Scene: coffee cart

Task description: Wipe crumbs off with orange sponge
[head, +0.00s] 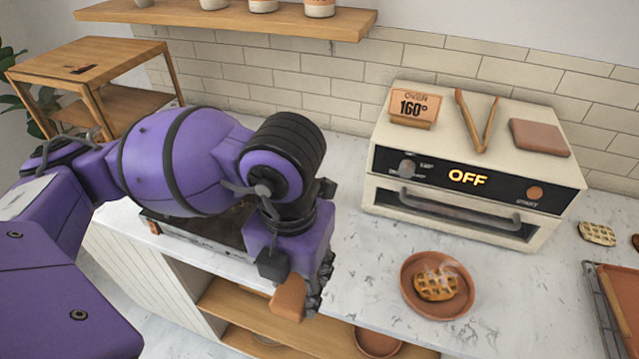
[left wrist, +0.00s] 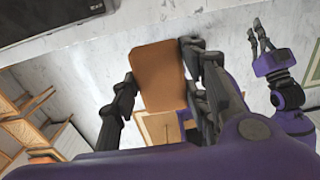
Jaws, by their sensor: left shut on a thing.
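My left gripper (head: 292,285) is shut on the orange sponge (head: 289,299), which shows just below its fingers at the counter's front edge. I cannot tell whether the sponge touches the counter. My right gripper (left wrist: 256,36) shows at the right of the left wrist view, its fingers apart and empty. I cannot make out any crumbs; my left arm hides part of the counter.
A dark flat appliance (head: 190,229) sits partly behind my left arm. A white oven (head: 385,190) reading OFF stands at the back. A steaming waffle (head: 437,286) lies on a round terracotta plate (head: 412,300). A tray (head: 602,310) is at far right. Open shelves (head: 240,312) lie below the counter.

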